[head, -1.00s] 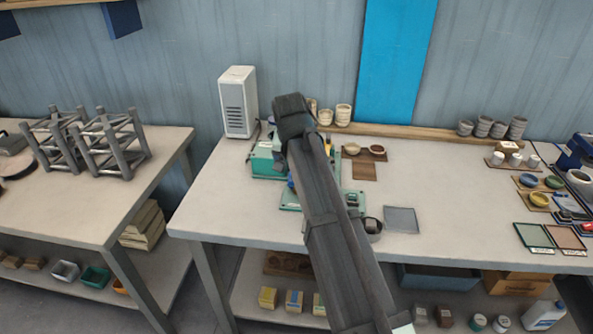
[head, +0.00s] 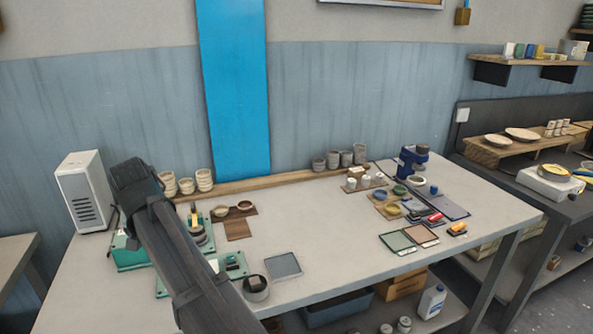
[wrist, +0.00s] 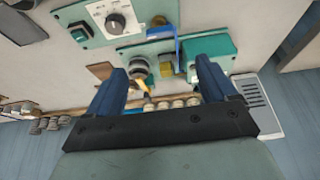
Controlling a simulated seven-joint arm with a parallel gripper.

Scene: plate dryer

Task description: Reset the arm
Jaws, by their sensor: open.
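In the head view my arm (head: 185,255) reaches from the bottom edge up over the left part of the workbench (head: 330,235). Its far end is beside a white vented box, and my gripper is hidden there. In the wrist view my gripper (wrist: 161,82) shows two blue fingers spread apart, with nothing held between them. Beyond the fingers are a green panel with a dial (wrist: 115,22) and a green device (wrist: 212,48) with a blue bracket. They stand apart from the fingers as far as I can tell.
The white vented box (head: 83,195) stands at the bench's left end. Green equipment (head: 130,252) is partly covered by my arm. The bench's middle is mostly clear.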

